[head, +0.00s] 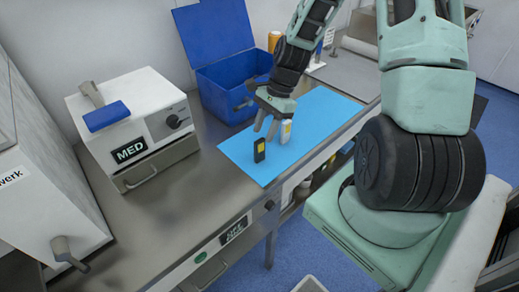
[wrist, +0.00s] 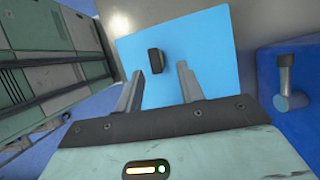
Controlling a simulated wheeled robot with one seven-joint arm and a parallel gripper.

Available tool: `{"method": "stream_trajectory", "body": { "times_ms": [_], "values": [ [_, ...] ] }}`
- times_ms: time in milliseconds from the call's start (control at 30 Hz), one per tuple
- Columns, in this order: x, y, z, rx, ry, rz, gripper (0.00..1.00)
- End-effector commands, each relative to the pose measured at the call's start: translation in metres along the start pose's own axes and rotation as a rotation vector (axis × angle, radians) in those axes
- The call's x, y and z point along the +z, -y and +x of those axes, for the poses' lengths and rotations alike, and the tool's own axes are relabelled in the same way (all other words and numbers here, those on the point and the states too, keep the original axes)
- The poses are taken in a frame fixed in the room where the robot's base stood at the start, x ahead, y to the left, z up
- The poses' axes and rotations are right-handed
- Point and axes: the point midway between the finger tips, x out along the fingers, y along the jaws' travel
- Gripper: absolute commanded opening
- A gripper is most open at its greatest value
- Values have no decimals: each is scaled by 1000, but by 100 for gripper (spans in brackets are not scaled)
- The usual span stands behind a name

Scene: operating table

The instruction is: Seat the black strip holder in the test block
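The black strip holder (head: 259,150) stands upright on a blue mat (head: 240,152) and has a small yellow mark. In the wrist view the black holder (wrist: 156,61) shows beyond the fingertips, between them and apart from both. My gripper (head: 265,130) is open and empty, above and just behind the holder in the head view; its spread fingers also show in the wrist view (wrist: 160,80). A small whitish piece with a yellow patch (head: 285,131) stands right of the fingers; I cannot tell whether it is the test block. The wrist view does not show it.
A blue open bin (head: 228,95) stands behind the mat. A white box marked MED (head: 135,120) with a blue-handled tool on top stands to the left. The steel table (head: 185,205) is bare in front. An orange-capped container (head: 274,40) stands at the back.

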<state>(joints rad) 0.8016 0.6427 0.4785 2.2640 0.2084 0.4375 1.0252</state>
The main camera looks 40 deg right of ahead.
Motion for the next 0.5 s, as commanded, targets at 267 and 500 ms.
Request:
{"method": "stream_trajectory", "body": {
  "times_ms": [267, 500],
  "values": [
    [8, -5, 35, 5, 4, 0, 38],
    [7, -5, 47, 1, 1, -1, 38]
  ]
}}
